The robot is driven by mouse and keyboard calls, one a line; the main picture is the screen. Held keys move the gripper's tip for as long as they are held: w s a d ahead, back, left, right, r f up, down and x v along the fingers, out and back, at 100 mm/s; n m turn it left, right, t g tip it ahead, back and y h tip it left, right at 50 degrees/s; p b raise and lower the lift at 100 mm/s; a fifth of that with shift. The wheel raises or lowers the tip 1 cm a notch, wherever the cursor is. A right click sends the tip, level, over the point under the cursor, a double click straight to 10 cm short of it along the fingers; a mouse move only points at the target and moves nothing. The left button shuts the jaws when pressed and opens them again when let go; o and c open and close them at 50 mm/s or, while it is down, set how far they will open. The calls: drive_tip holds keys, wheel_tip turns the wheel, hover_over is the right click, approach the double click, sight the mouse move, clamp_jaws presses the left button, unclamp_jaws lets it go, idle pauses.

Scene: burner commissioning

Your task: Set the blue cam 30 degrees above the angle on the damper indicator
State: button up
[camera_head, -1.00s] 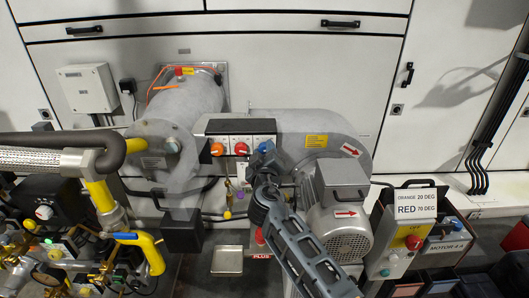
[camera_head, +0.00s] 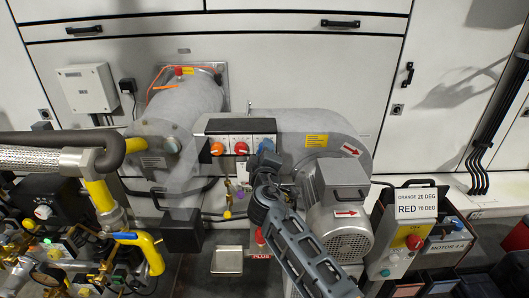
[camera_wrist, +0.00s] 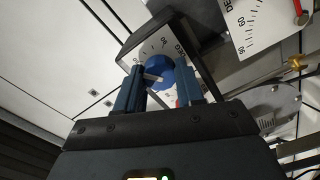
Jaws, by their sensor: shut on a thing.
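The blue cam (camera_wrist: 160,73) shows in the wrist view as a round blue knob with a pale pointer on a white degree plate. My gripper (camera_wrist: 165,92) is shut on it, one finger on each side; its exact angle is hard to read. In the head view the cam (camera_head: 266,145) is mostly hidden by my gripper (camera_head: 266,160). A white degree dial (camera_wrist: 262,25) with a red pointer (camera_wrist: 300,12) shows at the upper right of the wrist view; it looks like the damper indicator. Its edges are cut off, so I cannot read its angle.
An orange cam (camera_head: 217,149) and a red cam (camera_head: 241,148) sit left of the blue one on the same box. A sign (camera_head: 416,203) reads ORANGE 20 DEG, RED 70 DEG. The grey motor (camera_head: 340,220) stands close to the right of my arm.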

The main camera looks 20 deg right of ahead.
drive_tip(key=n+p, duration=0.3)
drive_tip(key=n, duration=0.9)
drive_tip(key=shift+f+n, duration=0.1)
drive_tip(key=shift+n, duration=0.3)
idle(0.3)
drive_tip(key=o, duration=1)
drive_tip(key=shift+o, duration=0.2)
drive_tip(key=p+v, duration=0.1)
drive_tip(key=v, duration=0.7)
drive_tip(key=shift+p, duration=0.3)
